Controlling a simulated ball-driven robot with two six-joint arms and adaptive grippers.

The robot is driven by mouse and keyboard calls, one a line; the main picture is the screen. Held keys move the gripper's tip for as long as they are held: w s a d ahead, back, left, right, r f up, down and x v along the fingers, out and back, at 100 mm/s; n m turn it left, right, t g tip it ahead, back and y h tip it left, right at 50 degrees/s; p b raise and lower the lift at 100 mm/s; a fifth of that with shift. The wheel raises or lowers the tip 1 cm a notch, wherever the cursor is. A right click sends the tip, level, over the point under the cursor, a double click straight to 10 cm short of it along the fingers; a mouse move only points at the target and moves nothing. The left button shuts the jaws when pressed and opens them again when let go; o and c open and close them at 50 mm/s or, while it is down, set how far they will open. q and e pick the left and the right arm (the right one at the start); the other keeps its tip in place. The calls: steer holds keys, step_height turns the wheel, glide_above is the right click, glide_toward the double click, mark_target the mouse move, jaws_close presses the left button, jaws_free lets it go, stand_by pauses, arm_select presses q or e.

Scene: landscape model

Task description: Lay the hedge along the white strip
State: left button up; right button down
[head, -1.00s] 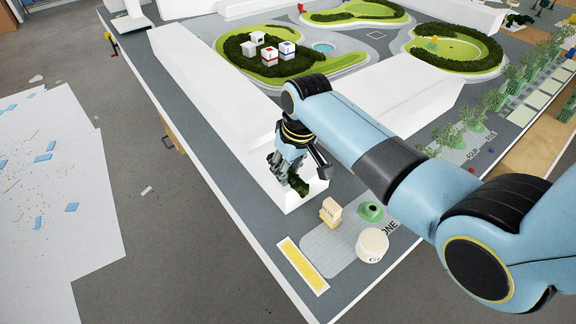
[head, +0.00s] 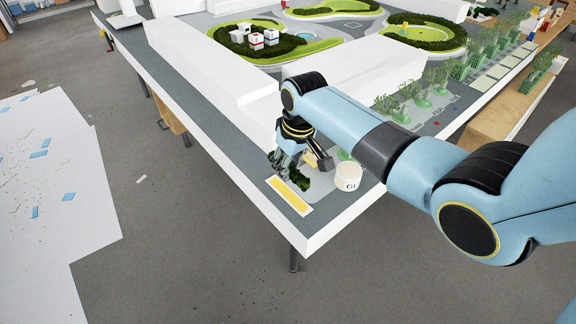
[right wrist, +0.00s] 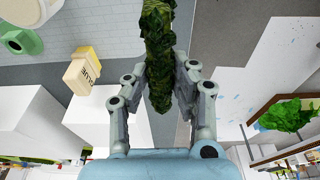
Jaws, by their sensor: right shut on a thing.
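The hedge, a long dark green bushy piece, is held in my right gripper (head: 289,170). Its ends show on both sides of the fingers in the head view (head: 301,181). In the right wrist view the hedge (right wrist: 157,30) runs between the two fingers (right wrist: 160,78), which are shut on it. My left gripper is not in view.
A white round tub (head: 348,177) stands right of the gripper. A long white block (head: 205,75) stands behind. The table edge (head: 305,240) is close in front.

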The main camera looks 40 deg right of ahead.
mark_target(287, 193)
steer(key=shift+r+p, duration=0.15)
steer(key=shift+p, duration=0.2)
steer(key=shift+f+b, duration=0.35)
steer(key=shift+f, duration=0.2)
step_height(287, 193, down, 4)
steer(key=shift+r+b, duration=0.15)
steer(key=shift+b, duration=1.1)
steer(key=shift+f+b, duration=0.45)
steer(key=shift+f, duration=0.7)
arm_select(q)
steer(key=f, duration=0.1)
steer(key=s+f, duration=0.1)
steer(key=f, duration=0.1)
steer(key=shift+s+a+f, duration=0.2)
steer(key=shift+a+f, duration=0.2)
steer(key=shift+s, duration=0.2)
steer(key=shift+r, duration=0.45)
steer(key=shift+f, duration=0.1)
arm_select(e)
steer(key=shift+f, duration=0.55)
